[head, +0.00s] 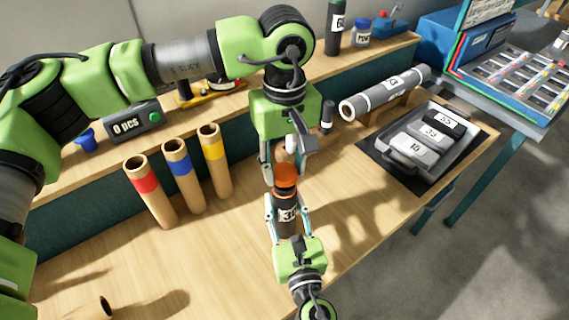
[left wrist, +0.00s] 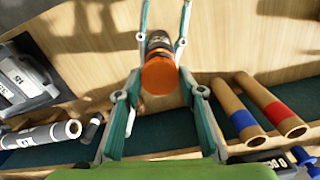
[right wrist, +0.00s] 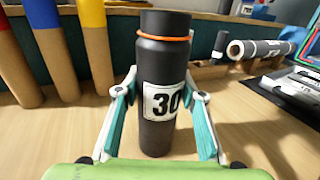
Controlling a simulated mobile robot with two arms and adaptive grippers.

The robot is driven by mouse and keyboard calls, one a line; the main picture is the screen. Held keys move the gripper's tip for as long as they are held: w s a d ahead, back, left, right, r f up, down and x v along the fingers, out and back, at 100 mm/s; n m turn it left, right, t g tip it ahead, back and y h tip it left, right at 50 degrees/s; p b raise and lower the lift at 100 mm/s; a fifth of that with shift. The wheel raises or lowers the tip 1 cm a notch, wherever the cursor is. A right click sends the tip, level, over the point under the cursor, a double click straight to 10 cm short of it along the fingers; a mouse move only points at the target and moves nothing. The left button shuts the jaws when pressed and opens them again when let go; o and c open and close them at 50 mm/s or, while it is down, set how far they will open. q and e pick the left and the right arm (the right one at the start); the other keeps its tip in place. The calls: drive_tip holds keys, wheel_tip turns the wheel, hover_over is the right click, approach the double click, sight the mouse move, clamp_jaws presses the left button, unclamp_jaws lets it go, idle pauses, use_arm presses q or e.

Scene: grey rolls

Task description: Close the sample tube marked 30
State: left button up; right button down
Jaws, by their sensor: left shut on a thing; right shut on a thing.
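The sample tube (head: 287,220) is a black cylinder with a white label reading 30. It stands upright, and the right wrist view shows its label and an orange ring near its top (right wrist: 163,105). My right gripper (head: 284,214) is shut on the tube's body from the front. My left gripper (head: 285,166) comes from above and is shut on an orange cap (head: 286,176), with its fingers on either side. The left wrist view shows the cap's round orange face (left wrist: 159,78) in line with the tube. The right wrist view shows the tube's top without the cap on it.
Cardboard tubes with red (head: 147,186), blue (head: 180,168) and yellow (head: 212,152) bands stand left. A small black cylinder (head: 327,117) stands behind. A tray (head: 385,148) with numbered pieces and a grey roll (head: 385,92) are right. The bench's front left is mostly bare.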

use_arm(q)
drive_tip(key=shift+f, duration=0.8)
drive_tip(key=shift+f, duration=0.6)
drive_tip(key=m, duration=1.7)
drive_tip(key=shift+a, duration=0.1)
